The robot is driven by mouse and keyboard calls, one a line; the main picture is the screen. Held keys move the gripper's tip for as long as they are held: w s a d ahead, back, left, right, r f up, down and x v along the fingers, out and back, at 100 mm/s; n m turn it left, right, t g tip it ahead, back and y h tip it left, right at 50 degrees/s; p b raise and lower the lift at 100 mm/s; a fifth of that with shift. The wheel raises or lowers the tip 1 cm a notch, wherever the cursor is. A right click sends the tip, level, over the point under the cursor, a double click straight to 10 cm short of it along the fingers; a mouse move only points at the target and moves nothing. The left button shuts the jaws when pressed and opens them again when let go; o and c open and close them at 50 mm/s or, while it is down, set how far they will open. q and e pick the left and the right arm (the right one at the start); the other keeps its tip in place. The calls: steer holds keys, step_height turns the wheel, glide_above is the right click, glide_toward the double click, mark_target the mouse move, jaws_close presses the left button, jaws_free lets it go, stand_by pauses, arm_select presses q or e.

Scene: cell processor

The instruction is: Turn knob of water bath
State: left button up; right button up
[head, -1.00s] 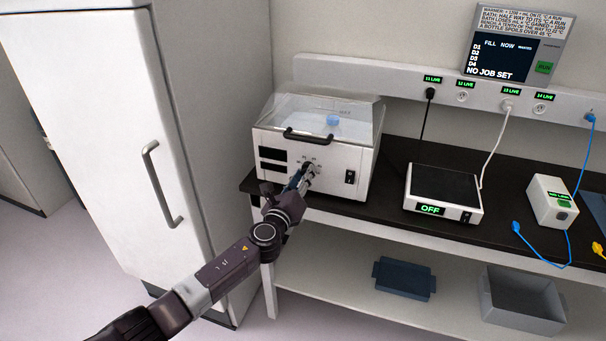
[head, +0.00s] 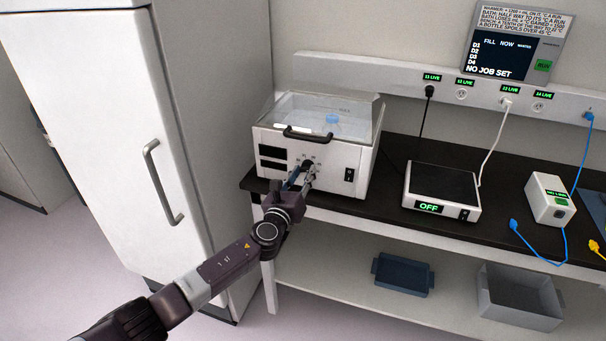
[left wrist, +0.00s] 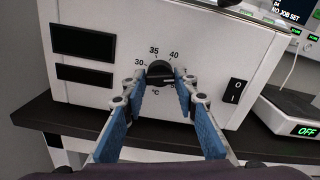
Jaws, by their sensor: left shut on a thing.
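The water bath (head: 341,153) is a white box with a clear lid and a dark handle, at the left end of the bench. Its front panel also shows in the left wrist view (left wrist: 205,40). The black knob (left wrist: 160,72) sits on that panel, with printed marks 30, 35, 40 and °C around it. My left gripper (head: 304,177) is at the panel, and in the left wrist view its blue fingers (left wrist: 161,88) are shut on the knob from both sides. The fingertips partly cover the knob's lower scale. My right gripper is not in view.
A rocker switch (left wrist: 235,91) is right of the knob. A hotplate-like device (head: 443,188) reading OFF and a small white box (head: 551,200) stand farther right on the black bench. A tall white cabinet (head: 100,130) stands at left. Grey bins (head: 520,300) are on the lower shelf.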

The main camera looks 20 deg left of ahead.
arm_select(q)
steer(key=shift+f, duration=0.15)
steer(key=o, duration=1.2)
steer(key=shift+c, duration=0.2)
steer(key=s, duration=1.2)
steer(key=shift+a, duration=0.2)
